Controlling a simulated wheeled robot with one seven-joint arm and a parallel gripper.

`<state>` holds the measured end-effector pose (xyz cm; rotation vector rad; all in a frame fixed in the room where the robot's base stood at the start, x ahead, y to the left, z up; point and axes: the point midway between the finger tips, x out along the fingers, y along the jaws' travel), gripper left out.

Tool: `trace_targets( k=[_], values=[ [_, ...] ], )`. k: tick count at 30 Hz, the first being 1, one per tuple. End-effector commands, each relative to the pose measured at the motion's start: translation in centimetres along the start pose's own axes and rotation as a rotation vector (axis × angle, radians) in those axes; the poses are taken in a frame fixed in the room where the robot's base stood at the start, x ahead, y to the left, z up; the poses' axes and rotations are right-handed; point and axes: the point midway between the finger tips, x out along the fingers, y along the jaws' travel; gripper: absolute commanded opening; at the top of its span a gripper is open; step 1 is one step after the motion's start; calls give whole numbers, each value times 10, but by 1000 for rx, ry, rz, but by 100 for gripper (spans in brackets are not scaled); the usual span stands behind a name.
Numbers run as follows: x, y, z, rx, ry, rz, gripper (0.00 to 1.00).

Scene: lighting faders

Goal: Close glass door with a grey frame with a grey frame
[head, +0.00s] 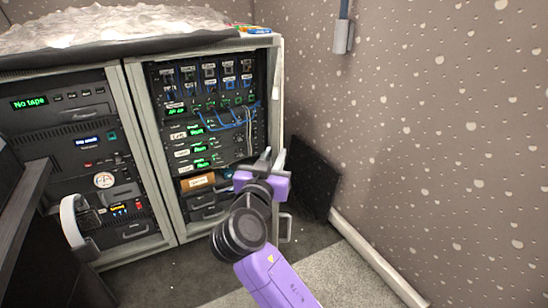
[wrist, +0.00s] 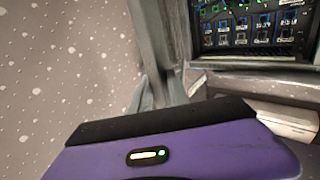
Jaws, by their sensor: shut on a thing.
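The glass door with a grey frame (head: 280,105) stands open at the right side of the rack's right bay, seen nearly edge-on, so its pane barely shows. A grey handle (head: 287,228) sits low on it. My gripper (head: 271,158), on a purple wrist, is at the door's edge about halfway up, shut on the frame. In the wrist view the grey door frame (wrist: 174,40) rises just beyond my purple gripper body (wrist: 180,152). The exact contact of the fingertips is hard to make out.
The rack's right bay (head: 200,125) shows equipment and blue cables; the left bay (head: 85,165) is beside it. A dark panel (head: 312,180) leans by the speckled wall (head: 430,130) on the right. Carpet (head: 325,270) lies clear at front right.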

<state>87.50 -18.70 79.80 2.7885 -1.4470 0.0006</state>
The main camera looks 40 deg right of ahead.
Motion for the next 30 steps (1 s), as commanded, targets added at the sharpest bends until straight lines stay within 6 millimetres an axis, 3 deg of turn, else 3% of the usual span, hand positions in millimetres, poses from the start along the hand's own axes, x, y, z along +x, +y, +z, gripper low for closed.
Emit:
trace_targets(
  k=[30],
  values=[
    [-7, -69, 4, -1, -4, 122, 0]
  ],
)
